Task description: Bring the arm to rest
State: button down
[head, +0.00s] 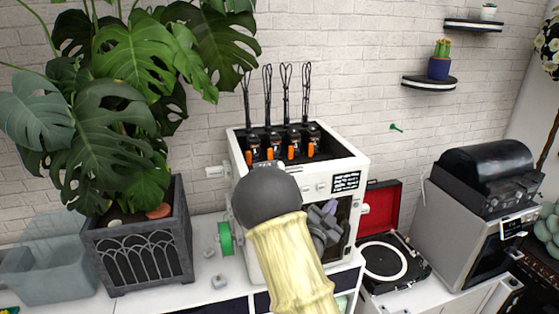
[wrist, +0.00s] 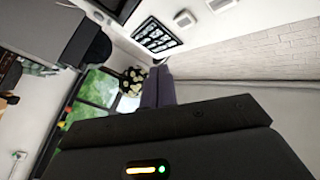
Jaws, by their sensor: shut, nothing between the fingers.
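My arm rises from the bottom middle of the head view, a pale yellow link with a dark grey rounded joint. My gripper (head: 328,208) shows partly behind it, in front of the white 3D printer (head: 240,160). In the wrist view my gripper (wrist: 158,78) has its two fingers together, with nothing between them. The arm hides part of the printer's front and of the white surface below. I cannot tell whether the gripper touches the printer.
A monstera in a dark grey planter (head: 140,245) stands left, beside a translucent bin (head: 55,270). A record player (head: 385,262) and a silver machine (head: 455,235) stand right. Small shelves (head: 428,83) hang above.

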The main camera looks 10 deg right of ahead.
jog(key=s+a+f+n+g+y, duration=0.6)
jog(key=s+a+n+y, duration=0.2)
jog(key=a+y, duration=0.3)
jog(key=s+a+n+g+y, duration=0.1)
jog(key=s+a+n+g, duration=0.1)
jog(key=s, duration=0.6)
jog(key=s+a+n+g+y, duration=0.1)
jog(key=s+a+n+g, duration=0.2)
jog(key=s+n, duration=0.3)
jog(key=s, duration=0.3)
jog(key=shift+a+g, duration=0.35)
jog(key=shift+g, duration=0.05)
